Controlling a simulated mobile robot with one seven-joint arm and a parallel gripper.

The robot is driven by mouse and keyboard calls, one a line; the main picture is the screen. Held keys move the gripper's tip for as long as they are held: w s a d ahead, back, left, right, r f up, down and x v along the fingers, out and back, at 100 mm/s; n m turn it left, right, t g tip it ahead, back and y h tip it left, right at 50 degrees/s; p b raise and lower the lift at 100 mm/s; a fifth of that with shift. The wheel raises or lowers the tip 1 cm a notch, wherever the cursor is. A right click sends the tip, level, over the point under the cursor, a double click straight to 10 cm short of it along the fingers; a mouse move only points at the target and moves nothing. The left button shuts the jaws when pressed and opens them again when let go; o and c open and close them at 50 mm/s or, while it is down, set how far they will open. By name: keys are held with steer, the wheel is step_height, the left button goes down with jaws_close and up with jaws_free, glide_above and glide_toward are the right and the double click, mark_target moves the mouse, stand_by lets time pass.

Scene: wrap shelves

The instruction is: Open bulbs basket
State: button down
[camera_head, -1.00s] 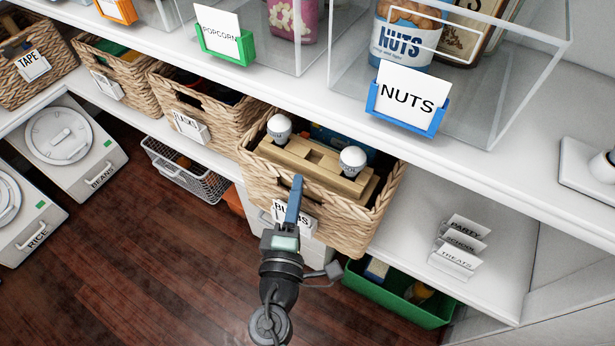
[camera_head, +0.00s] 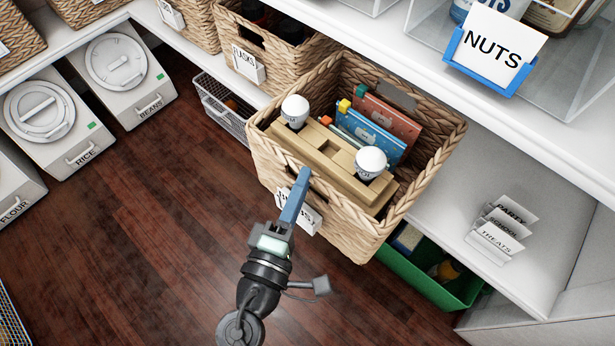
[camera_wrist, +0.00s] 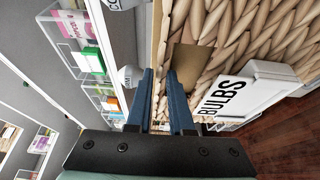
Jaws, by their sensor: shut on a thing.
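The bulbs basket (camera_head: 335,215) is a woven box pulled well out from the shelf, its open top clear of the shelf above. Inside are two white bulbs (camera_head: 371,162) in a tan wooden holder, with blue and red books behind. My gripper (camera_head: 296,197) is at the basket's front wall beside its label, its blue fingers shut on the front rim. In the wrist view the fingers (camera_wrist: 165,95) straddle the woven wall near the BULBS label (camera_wrist: 240,95). A bulb (camera_wrist: 130,76) shows beyond them. The label is partly hidden by my gripper in the head view.
A flasks basket (camera_head: 270,50) stands on the shelf to the left. A white wire basket (camera_head: 222,108) and a green bin (camera_head: 433,282) sit low on either side. The nuts label holder (camera_head: 490,60) is on the shelf above. The wooden floor in front is clear.

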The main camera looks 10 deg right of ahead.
stand_by(0.3)
steer(key=c, duration=0.8)
jaws_free()
steer(key=shift+s, duration=0.1)
steer(key=p+v, duration=0.1)
steer(key=v, duration=1.2)
